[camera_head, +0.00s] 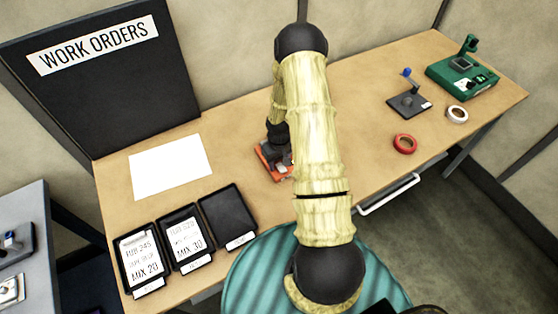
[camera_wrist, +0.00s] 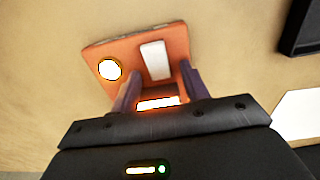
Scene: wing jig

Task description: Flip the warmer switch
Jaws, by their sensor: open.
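An orange box (camera_head: 263,160), which looks like the warmer, sits on the wooden workbench, partly hidden by my arm and gripper. In the wrist view the orange box (camera_wrist: 127,54) has a round lit lamp (camera_wrist: 109,69) at left and a white rectangular piece (camera_wrist: 156,60), perhaps the switch, beside it. A glowing strip (camera_wrist: 158,102) shows nearer to my gripper. My gripper (camera_wrist: 160,75) is open and empty, its two fingers over the box on either side of the white piece's lower end. I cannot tell whether they touch it, or which way the switch is set.
Black trays with cards (camera_head: 184,239) and a white sheet (camera_head: 170,167) lie left of the box. A red tape roll (camera_head: 405,143), a white roll (camera_head: 457,114), a small grey stand (camera_head: 409,104) and a green device (camera_head: 462,77) are at right. The bench between is clear.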

